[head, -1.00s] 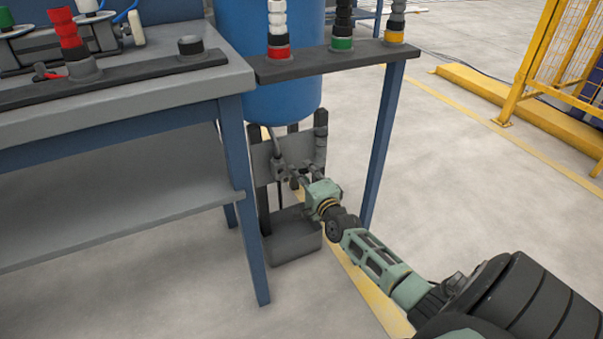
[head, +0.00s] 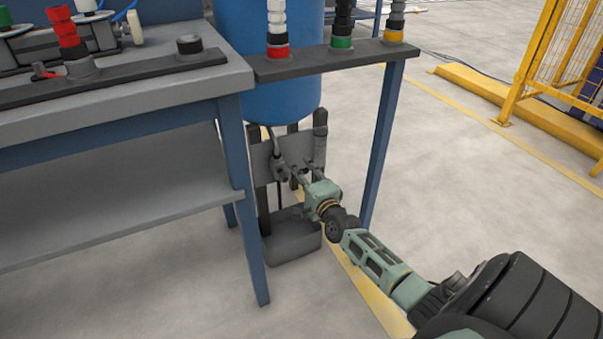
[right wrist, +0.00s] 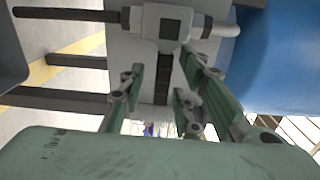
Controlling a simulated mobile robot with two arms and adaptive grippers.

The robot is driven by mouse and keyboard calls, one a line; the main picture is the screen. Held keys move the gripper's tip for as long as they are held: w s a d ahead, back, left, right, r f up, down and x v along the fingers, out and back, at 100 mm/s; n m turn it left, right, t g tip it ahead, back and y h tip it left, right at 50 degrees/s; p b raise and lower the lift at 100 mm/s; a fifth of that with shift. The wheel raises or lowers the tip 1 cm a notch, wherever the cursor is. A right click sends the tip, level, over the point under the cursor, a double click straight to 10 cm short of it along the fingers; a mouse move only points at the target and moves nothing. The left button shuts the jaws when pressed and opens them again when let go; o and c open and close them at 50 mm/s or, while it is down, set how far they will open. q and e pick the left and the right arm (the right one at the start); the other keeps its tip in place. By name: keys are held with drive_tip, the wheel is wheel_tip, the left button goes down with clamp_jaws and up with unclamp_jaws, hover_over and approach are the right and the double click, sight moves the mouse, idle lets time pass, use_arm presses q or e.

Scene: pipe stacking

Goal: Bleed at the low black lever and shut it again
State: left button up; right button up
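The valve (head: 279,170) sits on a grey plate low under the blue tank (head: 270,70). In the right wrist view its grey body (right wrist: 170,22) is at the top, with the black lever (right wrist: 163,78) running down from it, crosswise to the pipe. My right gripper (head: 304,173) is at the valve. In the right wrist view its two fingers (right wrist: 164,92) stand apart, one on each side of the lever, with visible gaps. The lever is hard to make out in the head view, close to the fingers. My left gripper is not in view.
A grey open bin (head: 292,238) stands on the floor below the valve. The workbench (head: 110,110) with its blue legs is on the left. A dark rack (head: 335,60) with coloured couplings spans above, its blue leg (head: 383,150) right of my gripper.

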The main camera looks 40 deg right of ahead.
drive_tip(key=shift+s, duration=0.2)
drive_tip(key=v, duration=1.1)
drive_tip(key=shift+s+a, duration=0.2)
drive_tip(key=shift+s, duration=0.1)
